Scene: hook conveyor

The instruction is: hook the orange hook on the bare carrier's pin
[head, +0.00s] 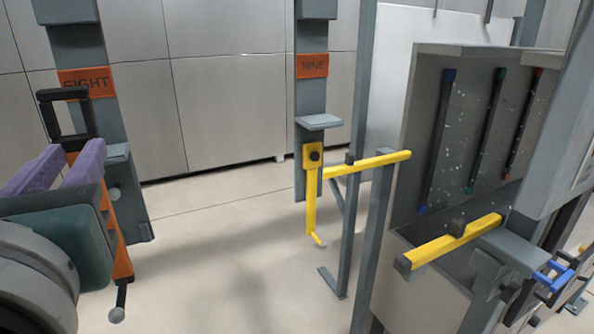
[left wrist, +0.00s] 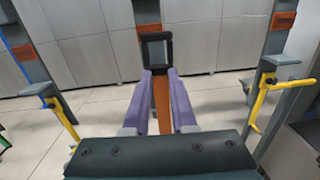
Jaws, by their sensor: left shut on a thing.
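My left gripper (head: 85,163) has purple fingers and is shut on the orange hook (head: 120,245). The hook is upright, with a black square loop on top (head: 45,118) and a dark rod with a grey ball at its foot. In the left wrist view the orange hook (left wrist: 161,104) stands between the fingers, its loop raised in front of a grey carrier. In the head view the loop overlaps the EIGHT carrier (head: 76,45), on which no hook shows; its pin cannot be made out. I cannot tell whether loop and carrier touch. My right gripper is not in view.
The NINE carrier (head: 311,97) bears a yellow hook (head: 311,190). Another yellow hook (left wrist: 62,118) hangs at the left in the left wrist view. Yellow bars on grey posts (head: 378,220) and a grey speckled panel (head: 465,115) stand at the right. Floor between EIGHT and NINE is clear.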

